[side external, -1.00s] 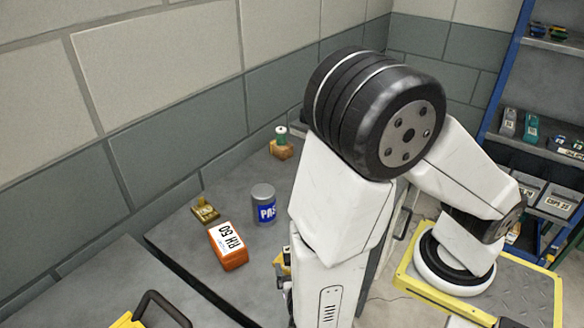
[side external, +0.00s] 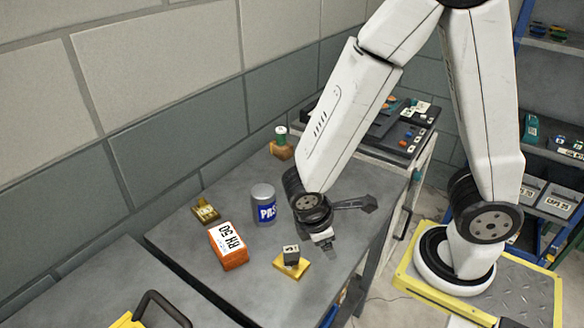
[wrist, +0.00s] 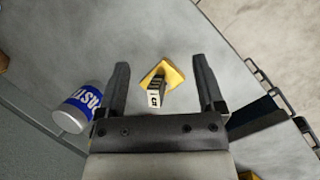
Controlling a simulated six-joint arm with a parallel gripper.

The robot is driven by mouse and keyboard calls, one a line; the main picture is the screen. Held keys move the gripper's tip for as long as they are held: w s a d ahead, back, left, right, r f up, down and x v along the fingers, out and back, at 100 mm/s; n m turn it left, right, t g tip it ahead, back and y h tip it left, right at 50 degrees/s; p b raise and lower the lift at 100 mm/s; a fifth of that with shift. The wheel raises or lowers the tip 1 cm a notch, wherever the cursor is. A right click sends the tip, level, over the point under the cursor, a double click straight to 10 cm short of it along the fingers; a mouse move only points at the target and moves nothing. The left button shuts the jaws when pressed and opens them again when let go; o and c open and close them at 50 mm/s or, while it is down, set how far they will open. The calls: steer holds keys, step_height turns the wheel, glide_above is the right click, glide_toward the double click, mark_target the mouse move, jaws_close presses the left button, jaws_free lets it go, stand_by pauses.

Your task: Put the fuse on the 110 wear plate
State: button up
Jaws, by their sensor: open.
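A yellow plate (side external: 298,268) lies on the grey bench near its front edge, with a small grey block (side external: 291,250) bearing a white label on it. In the wrist view the plate (wrist: 174,74) and labelled block (wrist: 155,98) show between my fingers. A second small gold-coloured piece (side external: 206,211) with a label lies farther left. The labels are too small to read surely, so I cannot tell which piece is the fuse or the 110 wear plate. My gripper (side external: 348,222) is open and empty, above and apart from the block; it also shows in the wrist view (wrist: 160,64).
A control panel (side external: 402,130) is behind.

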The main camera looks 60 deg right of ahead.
steer(key=w+d+r+m+t+y, duration=0.3)
steer(key=w+d+r+m+y, duration=0.1)
steer(key=m, duration=0.5)
steer(key=shift+w+d+r+t, duration=0.15)
steer(key=shift+w+r+t, duration=0.25)
steer(key=shift+w+r, duration=0.4)
